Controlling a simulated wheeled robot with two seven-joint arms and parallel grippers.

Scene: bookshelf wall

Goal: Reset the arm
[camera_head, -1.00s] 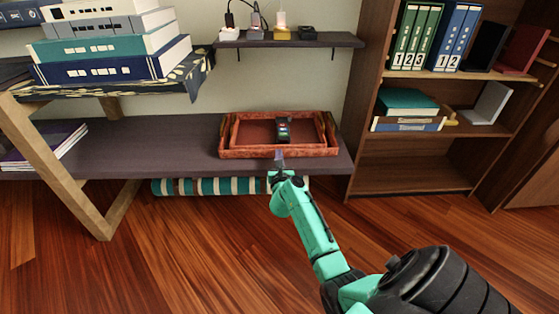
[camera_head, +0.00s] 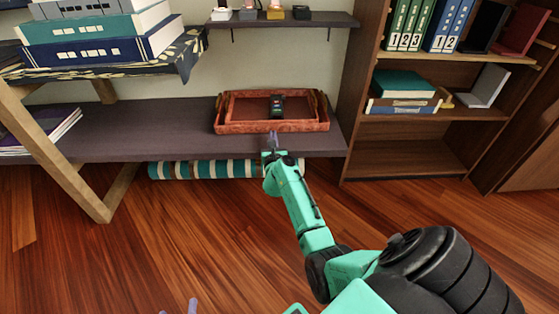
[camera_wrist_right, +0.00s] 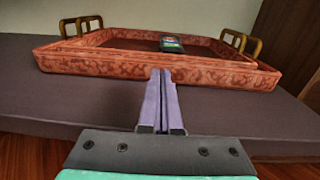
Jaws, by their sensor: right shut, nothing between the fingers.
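My right arm reaches up from the lower right of the head view. Its gripper (camera_head: 273,141) is at the front edge of the low shelf, just in front of the red patterned tray (camera_head: 228,127). In the right wrist view its two purple fingers (camera_wrist_right: 159,100) are together, with nothing between them, and point at the front wall of the tray (camera_wrist_right: 110,62). A dark handheld device (camera_head: 277,106) lies in the tray, apart from the fingers; it also shows in the wrist view (camera_wrist_right: 171,46). Two separated fingertips of my left gripper (camera_head: 178,307) show at the bottom edge of the head view.
The low dark shelf (camera_head: 150,139) holds the tray. A teal-striped roll (camera_head: 205,169) lies beneath it. A wooden bookcase (camera_head: 420,165) stands at right, and a slanted wooden leg (camera_head: 65,170) at left. The wooden floor (camera_head: 140,245) in front is clear.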

